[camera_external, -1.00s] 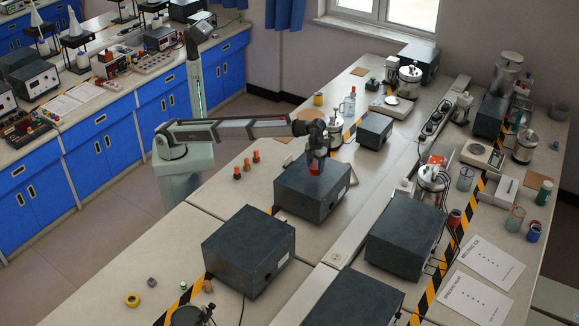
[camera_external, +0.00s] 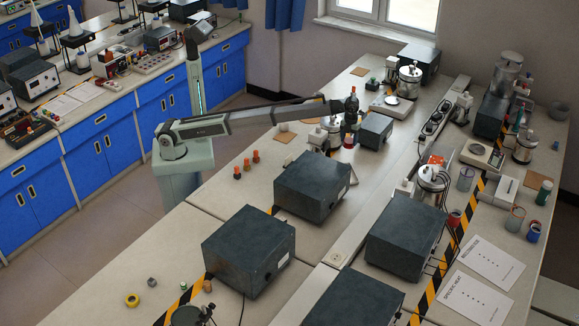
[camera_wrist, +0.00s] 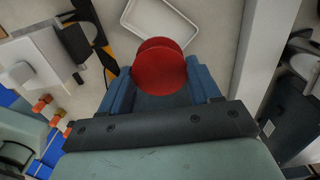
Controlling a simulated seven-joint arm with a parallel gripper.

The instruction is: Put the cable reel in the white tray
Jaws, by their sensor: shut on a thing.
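The cable reel (camera_wrist: 160,72) is red with round flanges and sits between the fingers of my gripper (camera_wrist: 161,84) in the wrist view. My gripper is shut on it. In the outside view my gripper (camera_external: 350,122) holds the red reel (camera_external: 349,141) low over the bench, beyond the dark box. Part of the tray is cut off by the frame edge. I cannot make the tray out clearly in the outside view.
A large dark box (camera_external: 312,186) stands on the near side of my gripper. A smaller grey box (camera_external: 375,131) stands close to its right. A raised pale rail (camera_external: 404,165) runs along the bench. A brown mat (camera_external: 283,136) lies to the left.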

